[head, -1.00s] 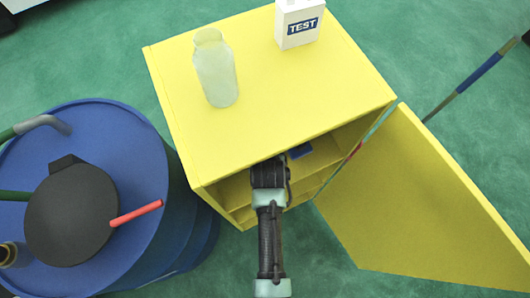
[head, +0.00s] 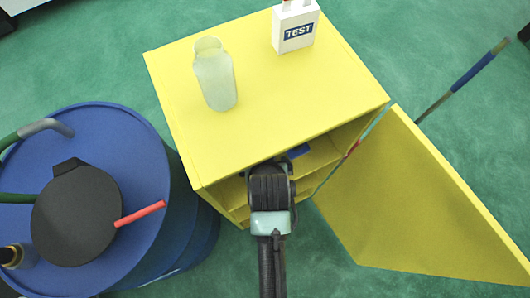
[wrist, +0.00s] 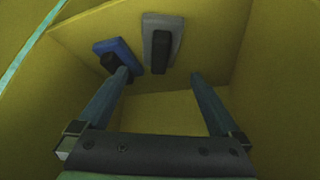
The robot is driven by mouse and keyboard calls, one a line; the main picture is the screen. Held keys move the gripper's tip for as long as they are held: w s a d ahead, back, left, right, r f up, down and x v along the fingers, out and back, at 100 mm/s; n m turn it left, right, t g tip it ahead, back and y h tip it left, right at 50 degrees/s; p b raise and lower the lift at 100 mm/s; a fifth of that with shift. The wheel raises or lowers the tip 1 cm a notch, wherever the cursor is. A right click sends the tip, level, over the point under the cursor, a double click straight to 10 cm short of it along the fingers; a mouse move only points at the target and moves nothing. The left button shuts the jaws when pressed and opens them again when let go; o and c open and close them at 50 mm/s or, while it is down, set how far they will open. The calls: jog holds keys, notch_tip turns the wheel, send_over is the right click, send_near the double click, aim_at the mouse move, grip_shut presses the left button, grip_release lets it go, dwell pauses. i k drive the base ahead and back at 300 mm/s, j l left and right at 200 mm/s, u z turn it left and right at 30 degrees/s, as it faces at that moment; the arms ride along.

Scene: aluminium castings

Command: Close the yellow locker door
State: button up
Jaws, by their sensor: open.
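The yellow locker (head: 270,75) stands in the middle of the head view with its front toward me. Its yellow door (head: 425,200) is swung wide open to the right. My arm reaches to the locker's open front in the head view, and its fingertips are hidden there. In the wrist view my gripper (wrist: 160,78) is open and empty, its two fingers apart and pointing into the yellow interior. A blue item (wrist: 118,55) with a black part and a grey item (wrist: 162,42) with a black part are near the fingertips.
A translucent bottle (head: 215,75) and a white box marked TEST (head: 294,27) stand on the locker top. A blue drum (head: 130,240) with a black pan (head: 75,215) on it is at the left. A striped rod (head: 465,80) is behind the door. Green floor surrounds them.

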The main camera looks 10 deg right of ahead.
aim_at(396, 203)
jog(key=k+j, duration=0.1)
jog(key=k, duration=0.9)
